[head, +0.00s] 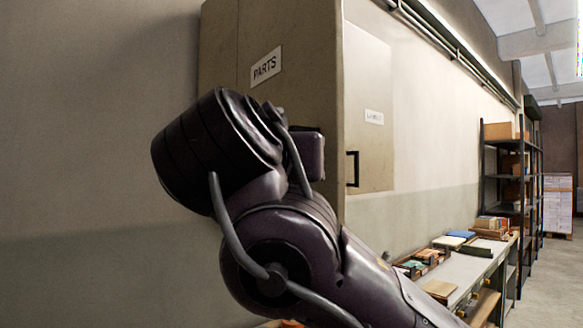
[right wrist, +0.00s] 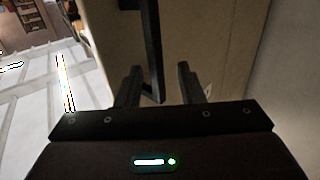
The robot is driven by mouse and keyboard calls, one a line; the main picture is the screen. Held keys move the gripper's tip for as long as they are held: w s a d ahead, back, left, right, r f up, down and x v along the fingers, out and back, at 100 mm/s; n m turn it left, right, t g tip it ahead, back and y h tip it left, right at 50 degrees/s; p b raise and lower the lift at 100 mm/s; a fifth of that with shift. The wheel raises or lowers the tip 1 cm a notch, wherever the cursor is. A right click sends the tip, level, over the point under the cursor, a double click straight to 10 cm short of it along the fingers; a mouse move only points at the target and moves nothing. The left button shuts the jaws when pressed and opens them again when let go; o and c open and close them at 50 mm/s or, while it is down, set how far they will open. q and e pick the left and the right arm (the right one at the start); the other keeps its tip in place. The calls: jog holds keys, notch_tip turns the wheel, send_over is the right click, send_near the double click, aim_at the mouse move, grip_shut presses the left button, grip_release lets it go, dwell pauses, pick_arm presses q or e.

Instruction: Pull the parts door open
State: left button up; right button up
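The parts door (head: 300,70) is the beige cabinet face with a white PARTS label (head: 265,66) in the head view. My right arm crosses in front of its lower part and hides its handle and my right gripper there. In the right wrist view, a black bar handle (right wrist: 152,45) stands off the beige door panel (right wrist: 215,40). My right gripper (right wrist: 160,72) is open, with one finger on each side of the handle's lower end. Gaps show between the fingers and the bar. My left gripper is in neither view.
A second beige door (head: 367,90) with a small label and a black handle (head: 352,169) is to the right. A low bench (head: 465,275) with books and trays runs along the wall. A dark shelf rack (head: 510,170) stands farther back. Floor at far right is clear.

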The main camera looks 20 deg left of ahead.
jog(key=s+b, duration=0.1)
jog(key=s, duration=0.3)
jog(key=shift+s, duration=0.35)
